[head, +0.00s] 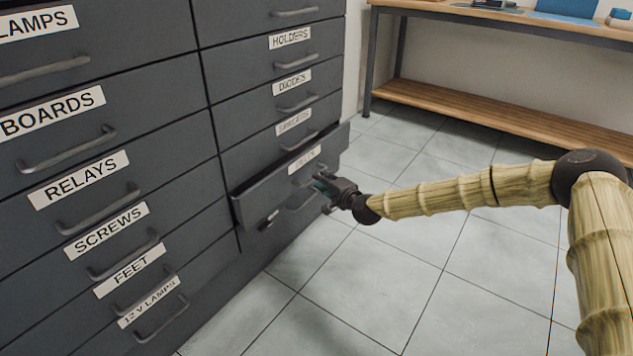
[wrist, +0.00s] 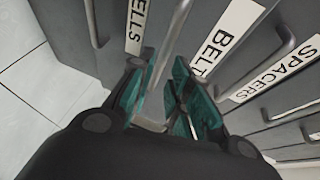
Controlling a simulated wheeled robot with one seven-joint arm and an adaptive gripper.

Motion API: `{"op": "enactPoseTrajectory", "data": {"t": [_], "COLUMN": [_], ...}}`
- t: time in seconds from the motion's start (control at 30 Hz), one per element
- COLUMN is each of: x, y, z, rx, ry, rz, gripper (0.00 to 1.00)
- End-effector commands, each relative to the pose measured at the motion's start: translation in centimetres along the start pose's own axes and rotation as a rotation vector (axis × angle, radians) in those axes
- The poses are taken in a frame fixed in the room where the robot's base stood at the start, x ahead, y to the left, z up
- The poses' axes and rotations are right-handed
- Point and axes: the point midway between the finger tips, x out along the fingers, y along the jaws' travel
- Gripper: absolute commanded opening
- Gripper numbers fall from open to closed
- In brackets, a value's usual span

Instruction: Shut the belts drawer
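The belts drawer (head: 268,193) stands pulled out from the dark grey cabinet, low in the right column, with its front jutting past its neighbours. Its white label is small in the head view, but the wrist view shows the belts label (wrist: 223,42), partly cut off by a finger. My gripper (head: 324,184) is at the drawer front, just below the label. In the wrist view its teal-padded fingers (wrist: 160,98) stand apart with the drawer's grey bar handle (wrist: 168,55) between them. Whether the pads touch the handle is unclear. The drawer's inside is barely seen.
The spacers drawer (wrist: 274,72) is above the belts drawer. Other labelled drawers, such as relays (head: 75,195) and screws (head: 110,235), fill the left column and look shut. Tiled floor (head: 400,255) is clear in front. A wooden-topped bench (head: 520,17) with a lower shelf stands behind.

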Motion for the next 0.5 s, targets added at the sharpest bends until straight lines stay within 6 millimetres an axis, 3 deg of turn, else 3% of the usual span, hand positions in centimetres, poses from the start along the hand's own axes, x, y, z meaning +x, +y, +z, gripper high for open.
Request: {"op": "enactPoseTrajectory", "data": {"t": [0.2, 0.5], "x": [3.1, 4.5], "y": [0.3, 0.1], "z": [0.1, 0.1], "rx": [0.000, 0.001], "ry": [0.000, 0.000], "rz": [0.000, 0.001], "gripper": [0.19, 0.19]}}
